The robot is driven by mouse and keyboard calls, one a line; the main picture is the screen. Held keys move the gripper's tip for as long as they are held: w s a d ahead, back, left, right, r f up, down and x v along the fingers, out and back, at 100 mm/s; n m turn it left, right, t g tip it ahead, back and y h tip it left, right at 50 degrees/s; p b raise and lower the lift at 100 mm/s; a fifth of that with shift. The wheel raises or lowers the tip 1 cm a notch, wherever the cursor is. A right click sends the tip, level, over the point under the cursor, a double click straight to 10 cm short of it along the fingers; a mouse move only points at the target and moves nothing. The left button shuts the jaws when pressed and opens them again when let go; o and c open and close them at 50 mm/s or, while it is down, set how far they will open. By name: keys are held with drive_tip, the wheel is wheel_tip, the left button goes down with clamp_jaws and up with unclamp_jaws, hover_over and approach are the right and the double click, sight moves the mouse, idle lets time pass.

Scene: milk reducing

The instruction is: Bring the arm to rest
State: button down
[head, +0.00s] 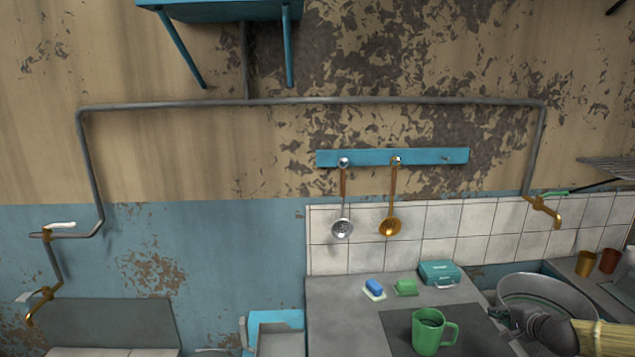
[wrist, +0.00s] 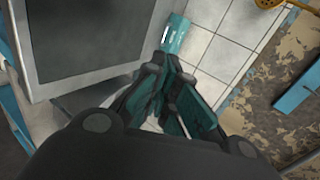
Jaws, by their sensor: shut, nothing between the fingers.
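My gripper (head: 507,322) shows at the lower right of the head view, at the end of my dark arm link. It is in front of the round metal basin and to the right of the green mug (head: 428,330). In the wrist view the teal-padded fingers of my gripper (wrist: 168,82) are shut and empty. They point toward the tiled wall, with the teal case (wrist: 175,36) just beyond them. The head view also shows this case (head: 439,273) at the back of the grey counter.
The round metal basin (head: 545,296) stands close to my gripper. A blue sponge (head: 374,287) and a green block (head: 406,287) lie on the counter (head: 340,318). A ladle (head: 342,228) and an orange skimmer (head: 390,226) hang from a blue rail (head: 430,156). A brass tap (head: 545,211) is above the basin.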

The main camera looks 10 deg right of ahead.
drive_tip(key=s+a+f+n+g+b, duration=0.3)
drive_tip(key=s+a+f+n, duration=0.4)
drive_tip(key=a+f, duration=0.4)
drive_tip(key=s+a+f+n+g+b, duration=0.3)
drive_tip(key=s+a+f+n+g, duration=0.1)
drive_tip(key=s+a+f, duration=0.6)
drive_tip(key=s+a+f+n+g+b, duration=0.1)
drive_tip(key=s+a+f+n+g, duration=0.1)
drive_tip(key=s+a+f, duration=0.5)
drive_tip(key=s+a+f+n+g+b, duration=0.2)
drive_tip(key=s+a+f, duration=0.5)
drive_tip(key=s, duration=1)
drive_tip(key=a+n+g, duration=0.1)
drive_tip(key=a+n, duration=0.1)
drive_tip(key=a, duration=0.1)
drive_tip(key=shift+f+y+b, duration=0.3)
drive_tip(key=shift+f, duration=0.05)
